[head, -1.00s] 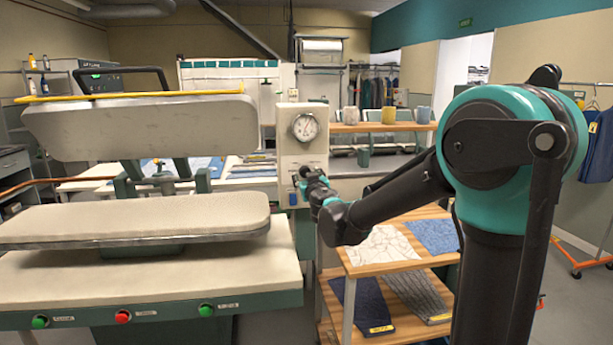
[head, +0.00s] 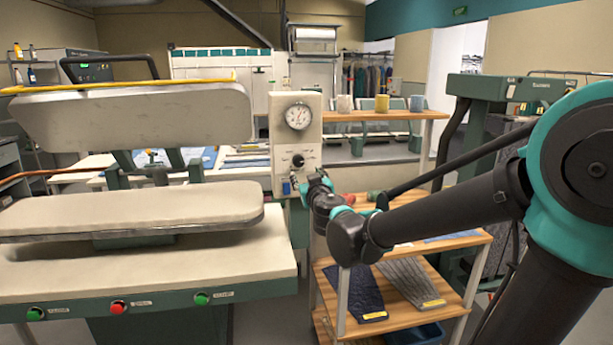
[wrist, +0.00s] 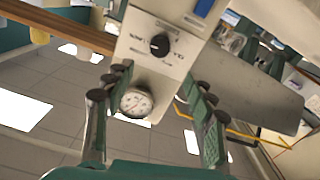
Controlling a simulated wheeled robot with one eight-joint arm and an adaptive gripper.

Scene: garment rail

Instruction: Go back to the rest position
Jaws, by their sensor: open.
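My gripper (head: 312,180) is in front of the lower part of the press's control panel (head: 284,125), just right of its blue switch (head: 286,188). In the wrist view my gripper (wrist: 160,85) has its fingers spread wide, with nothing held between them. The panel's round gauge (wrist: 136,102) shows between the fingers, and the black knob (wrist: 159,45) shows beyond them. The knob (head: 298,160) and gauge (head: 298,116) are also clear in the head view. Whether a fingertip touches the panel cannot be told.
The press stands at left with its padded upper platen (head: 135,115) raised above the lower board (head: 130,208). A wooden shelf cart (head: 440,250) with folded cloth stands below my arm. Several cups sit on the upper shelf (head: 375,116). A green machine (head: 480,88) stands at right.

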